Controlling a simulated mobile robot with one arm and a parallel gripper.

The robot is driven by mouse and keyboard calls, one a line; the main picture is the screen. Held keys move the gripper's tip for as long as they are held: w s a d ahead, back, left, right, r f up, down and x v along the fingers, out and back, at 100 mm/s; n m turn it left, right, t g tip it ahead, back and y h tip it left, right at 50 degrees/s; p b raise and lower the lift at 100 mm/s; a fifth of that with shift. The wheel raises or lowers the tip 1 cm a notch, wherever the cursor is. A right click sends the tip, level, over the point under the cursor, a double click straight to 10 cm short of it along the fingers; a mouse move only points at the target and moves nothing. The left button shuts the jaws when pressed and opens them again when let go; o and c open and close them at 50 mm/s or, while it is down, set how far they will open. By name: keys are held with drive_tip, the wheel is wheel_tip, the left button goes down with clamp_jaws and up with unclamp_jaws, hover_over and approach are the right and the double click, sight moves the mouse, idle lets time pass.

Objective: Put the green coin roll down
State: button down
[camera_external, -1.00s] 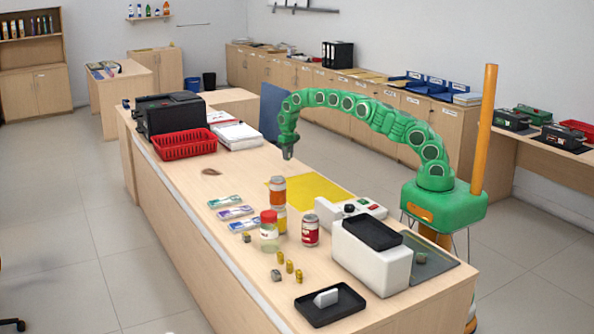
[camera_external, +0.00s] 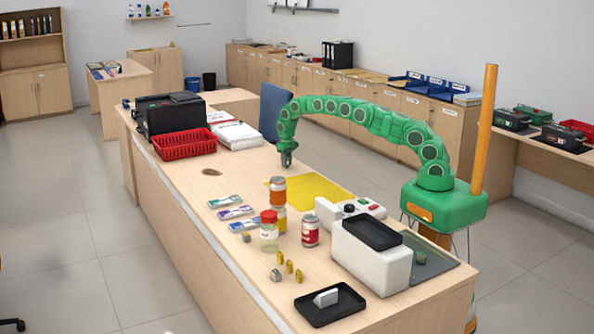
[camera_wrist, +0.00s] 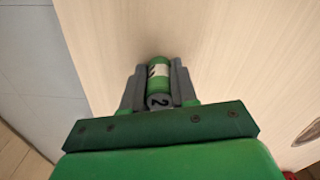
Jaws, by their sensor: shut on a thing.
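My gripper (camera_wrist: 159,88) is shut on the green coin roll (camera_wrist: 159,66) in the wrist view. The roll is a small green cylinder with a white label, and its near end bears a dark "2". It lies lengthwise between the two grey fingers. Pale wooden counter top shows around it; I cannot tell whether the roll touches it. In the external view my gripper (camera_external: 287,160) is low over the far side of the counter (camera_external: 240,175), just behind the yellow mat. The roll cannot be made out there.
A yellow mat (camera_external: 325,190) lies close to my gripper. Stacked cans (camera_external: 278,190), a red-lidded jar (camera_external: 269,235) and another can (camera_external: 310,232) stand nearer the camera. A red basket (camera_external: 185,145) is at the left. The counter between basket and mat is mostly clear.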

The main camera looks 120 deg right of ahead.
drive_tip(key=shift+f, duration=0.15)
drive_tip(key=c, duration=0.9)
unclamp_jaws()
